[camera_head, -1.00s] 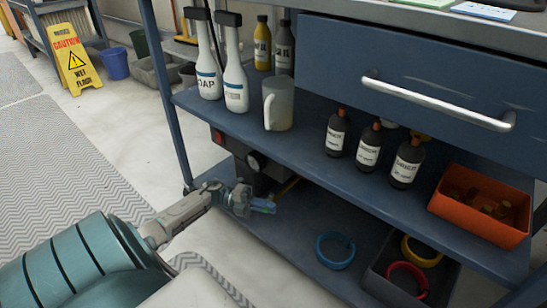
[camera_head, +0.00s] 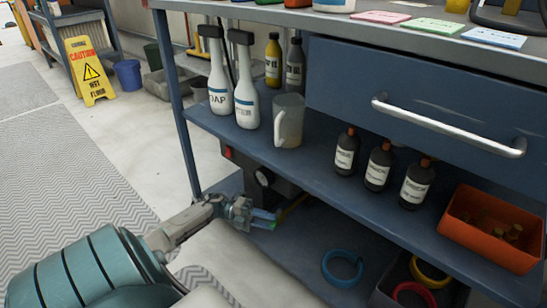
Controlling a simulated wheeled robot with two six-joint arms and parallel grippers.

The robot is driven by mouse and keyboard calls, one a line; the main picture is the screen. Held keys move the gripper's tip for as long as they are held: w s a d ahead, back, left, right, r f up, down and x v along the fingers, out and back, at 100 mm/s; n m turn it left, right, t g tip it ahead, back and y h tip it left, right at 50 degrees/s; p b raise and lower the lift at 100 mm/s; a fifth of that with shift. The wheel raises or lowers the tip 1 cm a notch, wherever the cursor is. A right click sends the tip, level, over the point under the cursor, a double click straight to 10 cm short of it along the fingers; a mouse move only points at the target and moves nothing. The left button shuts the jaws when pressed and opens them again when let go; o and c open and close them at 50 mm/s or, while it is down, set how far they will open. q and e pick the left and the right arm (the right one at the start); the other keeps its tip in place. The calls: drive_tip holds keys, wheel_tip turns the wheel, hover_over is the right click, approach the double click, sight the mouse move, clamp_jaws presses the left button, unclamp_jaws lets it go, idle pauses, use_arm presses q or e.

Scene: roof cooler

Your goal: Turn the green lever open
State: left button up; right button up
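A small green piece (camera_head: 263,214), which looks like the green lever, shows at the tip of my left gripper (camera_head: 252,217), with blue beside it. It is low under the shelf, in front of a dark box with a round gauge (camera_head: 264,176). The piece is small and partly covered by the gripper, so its angle and any contact are unclear. My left arm reaches in from the lower left. Whether its fingers are open or shut cannot be made out. My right gripper is not in view.
Above the gripper, the blue shelf (camera_head: 238,134) holds white soap bottles (camera_head: 219,82), a jug (camera_head: 288,122), dark bottles (camera_head: 378,168) and an orange bin (camera_head: 487,238). A blue ring (camera_head: 342,281) lies on the lower shelf.

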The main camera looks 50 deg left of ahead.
use_arm(q)
drive_tip(key=v, duration=0.8)
drive_tip(key=shift+a+p, duration=0.2)
drive_tip(key=shift+p, duration=0.2)
